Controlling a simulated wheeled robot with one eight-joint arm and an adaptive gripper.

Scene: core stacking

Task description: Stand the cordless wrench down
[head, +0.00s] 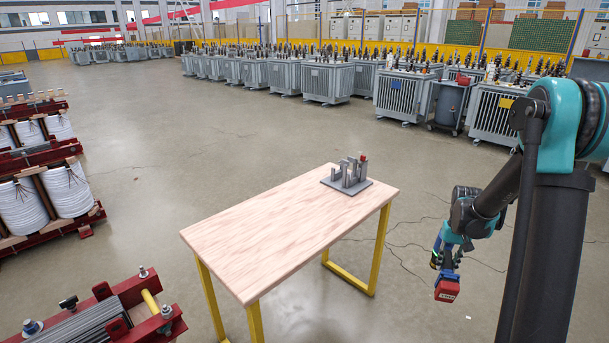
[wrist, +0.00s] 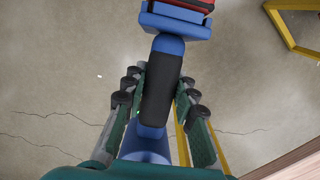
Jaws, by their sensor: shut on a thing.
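The cordless wrench (wrist: 163,85) is blue with a black grip and a red and blue block at its far end. My gripper (wrist: 161,95) is shut on its black grip, one finger on each side, in the wrist view. In the head view my gripper (head: 447,258) hangs at the right, beyond the table's right edge and over the floor. The red block of the wrench (head: 447,290) hangs at the bottom there. The wooden table (head: 270,240) with yellow legs stands to the left of my gripper.
A grey metal fixture (head: 346,180) with a small red part stands on the table's far right corner. The rest of the tabletop is bare. A red-framed core (head: 120,310) stands at the lower left, and white coils (head: 68,190) stand behind it. Grey transformers (head: 328,82) line the back.

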